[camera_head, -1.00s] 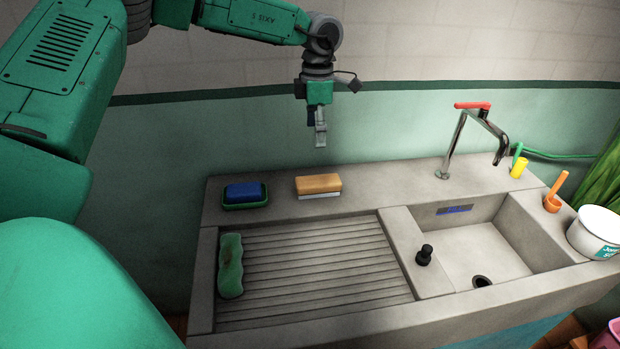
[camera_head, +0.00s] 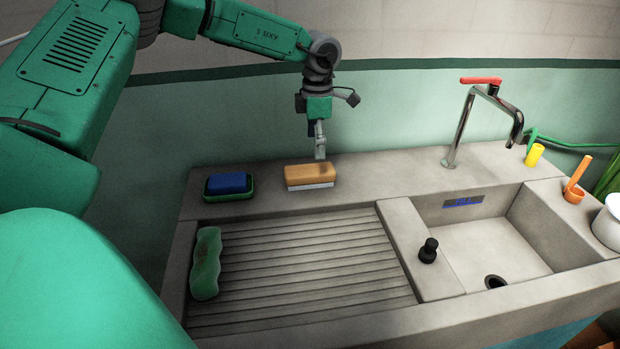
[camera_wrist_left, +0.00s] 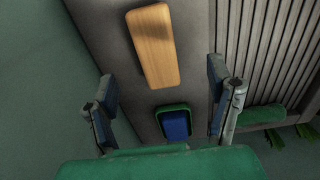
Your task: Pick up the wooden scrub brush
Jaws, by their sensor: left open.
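The wooden scrub brush (camera_head: 310,174) lies on the back ledge of the concrete sink, wood side up with pale bristles below. In the left wrist view its wooden top (camera_wrist_left: 153,46) shows beyond the fingertips, between the lines of the two fingers. My left gripper (camera_head: 320,152) hangs just above the brush's back right end, pointing down. The left wrist view shows the gripper (camera_wrist_left: 160,92) open, its fingers apart with nothing held between them. My right gripper is in neither view.
A blue sponge in a green dish (camera_head: 229,186) sits left of the brush. A green scrubber (camera_head: 206,263) lies on the ribbed drainboard (camera_head: 300,270). The metal tap (camera_head: 462,125), yellow cup (camera_head: 534,155) and black plug (camera_head: 428,250) are to the right. The ledge between brush and tap is clear.

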